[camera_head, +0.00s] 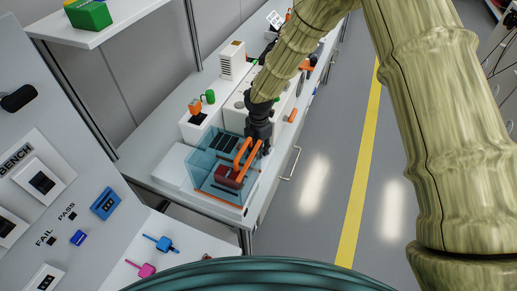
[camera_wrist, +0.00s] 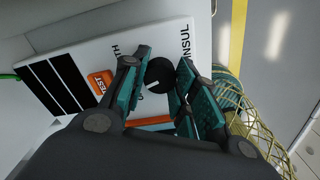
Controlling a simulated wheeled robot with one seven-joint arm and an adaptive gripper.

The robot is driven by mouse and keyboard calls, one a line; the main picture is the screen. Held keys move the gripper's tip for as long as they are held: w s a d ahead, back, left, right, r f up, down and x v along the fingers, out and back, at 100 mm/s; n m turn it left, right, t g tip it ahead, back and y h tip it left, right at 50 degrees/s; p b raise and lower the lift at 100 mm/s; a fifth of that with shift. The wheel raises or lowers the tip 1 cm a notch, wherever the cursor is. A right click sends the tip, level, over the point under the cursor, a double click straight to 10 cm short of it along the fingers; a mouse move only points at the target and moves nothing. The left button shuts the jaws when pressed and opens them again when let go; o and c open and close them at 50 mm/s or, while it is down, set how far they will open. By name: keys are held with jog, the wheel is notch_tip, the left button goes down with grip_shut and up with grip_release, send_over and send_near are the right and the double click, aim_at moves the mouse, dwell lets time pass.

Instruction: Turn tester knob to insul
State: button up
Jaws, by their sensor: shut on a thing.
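The tester is a white box face (camera_wrist: 92,42) in the wrist view, with black panels (camera_wrist: 58,85) and an orange TEST button (camera_wrist: 100,82). Its round black knob (camera_wrist: 160,74) has a short white mark on its lower left side. INSUL (camera_wrist: 186,40) is printed to the right of the knob; a partly hidden label ending in TH (camera_wrist: 115,50) is to the left. My gripper (camera_wrist: 164,70) is shut on the knob, its teal fingers on either side. In the head view my gripper (camera_head: 259,138) reaches down at the bench; the knob is hidden there.
A clear teal box (camera_head: 207,178) with an orange handle (camera_head: 243,153) stands close by my gripper on the white bench (camera_head: 150,172). A wall panel (camera_head: 70,170) is at left. The grey floor (camera_head: 312,190) is open at right.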

jog(key=m, duration=0.4)
jog(key=shift+m+b, duration=0.35)
jog(key=shift+m, duration=0.05)
jog(key=m, duration=0.4)
jog(key=shift+b, duration=0.35)
jog(key=m, duration=0.5)
jog(key=shift+m+b, duration=0.4)
jog(key=shift+m, duration=1.8)
jog(key=o, duration=1)
notch_tip(320, 180, up, 12)
jog(key=shift+r, duration=0.1)
